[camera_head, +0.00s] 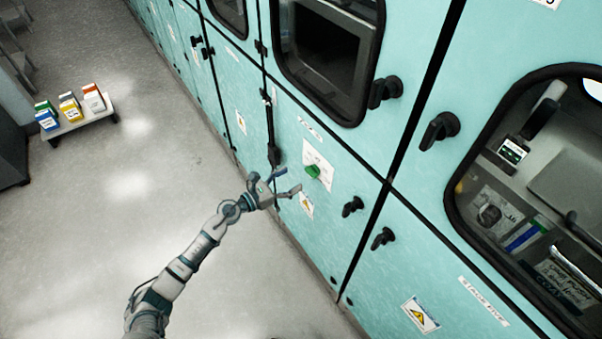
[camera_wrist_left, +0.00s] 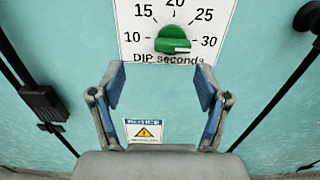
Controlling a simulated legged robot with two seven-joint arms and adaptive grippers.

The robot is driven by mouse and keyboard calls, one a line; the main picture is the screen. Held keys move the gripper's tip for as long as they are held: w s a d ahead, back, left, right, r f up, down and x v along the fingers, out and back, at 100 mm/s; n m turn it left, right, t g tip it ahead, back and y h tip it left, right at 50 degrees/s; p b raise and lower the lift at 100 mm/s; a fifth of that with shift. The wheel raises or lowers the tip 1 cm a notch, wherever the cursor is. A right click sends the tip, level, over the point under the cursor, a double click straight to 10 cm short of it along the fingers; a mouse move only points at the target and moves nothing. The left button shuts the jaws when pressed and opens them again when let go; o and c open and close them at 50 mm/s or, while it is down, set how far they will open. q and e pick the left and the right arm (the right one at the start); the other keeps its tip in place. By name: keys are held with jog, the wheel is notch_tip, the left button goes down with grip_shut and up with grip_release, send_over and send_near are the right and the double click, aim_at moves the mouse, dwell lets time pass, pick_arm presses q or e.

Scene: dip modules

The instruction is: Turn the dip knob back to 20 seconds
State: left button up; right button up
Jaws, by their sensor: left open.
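The green dip knob (camera_head: 313,171) sits on a white dial plate (camera_head: 318,155) on the turquoise cabinet front. In the left wrist view the knob (camera_wrist_left: 173,39) is at the top centre, on the plate marked 10, 15, 20, 25 and 30 above "DIP seconds". Its pale pointer mark lies to the right, toward 30. My left gripper (camera_head: 288,181) is open and empty, just left of and below the knob in the head view. In the wrist view its two blue-padded fingers (camera_wrist_left: 160,88) stand apart below the knob, not touching it. My right gripper is not in view.
Black handles (camera_head: 352,206) stick out of the cabinet right of the knob. Windowed doors (camera_head: 328,55) are above and right. A warning label (camera_wrist_left: 144,131) is below the dial. A low cart (camera_head: 75,125) with coloured boxes stands far left. The floor between is clear.

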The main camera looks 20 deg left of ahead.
aim_at(308, 173)
pick_arm(q)
jog(key=w+d, duration=0.1)
jog(key=d, duration=0.1)
jog(key=w+d, duration=0.2)
jog(key=d, duration=0.1)
jog(key=shift+w+d+r, duration=0.2)
jog(key=shift+d+r, duration=0.1)
jog(key=shift+d, duration=0.05)
jog(key=shift+w+d, duration=0.1)
jog(key=shift+d, duration=0.1)
jog(key=shift+a, duration=0.4)
jog(key=shift+a+f, duration=0.1)
jog(key=shift+a, duration=0.3)
jog(key=shift+c, duration=0.5)
jog(key=shift+a, duration=0.35)
jog(key=c, duration=0.4)
jog(key=shift+a, duration=0.15)
jog(key=c, duration=0.4)
jog(key=shift+c, duration=1.3)
jog(key=shift+d+r, duration=0.2)
jog(key=shift+d, duration=0.55)
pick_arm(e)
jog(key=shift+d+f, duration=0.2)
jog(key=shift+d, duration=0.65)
pick_arm(q)
jog(key=shift+a+f, duration=0.1)
jog(key=shift+a, duration=0.1)
